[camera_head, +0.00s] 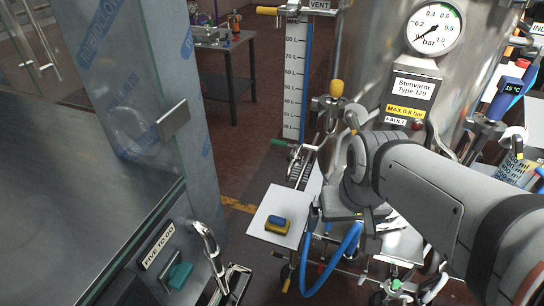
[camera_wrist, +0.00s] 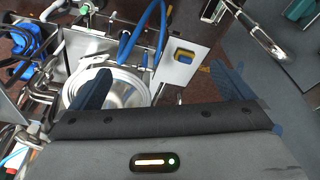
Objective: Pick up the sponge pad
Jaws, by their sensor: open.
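The sponge pad (camera_head: 277,224) is a small block, dark blue on top and yellow below. It lies on a flat white plate (camera_head: 259,231) at the lower middle of the head view. In the wrist view the sponge pad (camera_wrist: 184,55) lies on the white plate (camera_wrist: 170,73), beyond the fingertips and between their lines. My gripper (camera_wrist: 168,78) is open and empty, with its two dark blue fingers wide apart. The gap between the fingers and the sponge pad is clear. In the head view my arm hides the gripper.
A blue hose (camera_head: 334,266) curves beside the plate's right side. The steel vessel with a pressure gauge (camera_head: 434,27) stands behind my arm. A metal handle (camera_head: 210,252) and a machine panel with a green knob (camera_head: 178,274) are left of the plate. A round steel lid (camera_wrist: 118,88) lies near the left finger.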

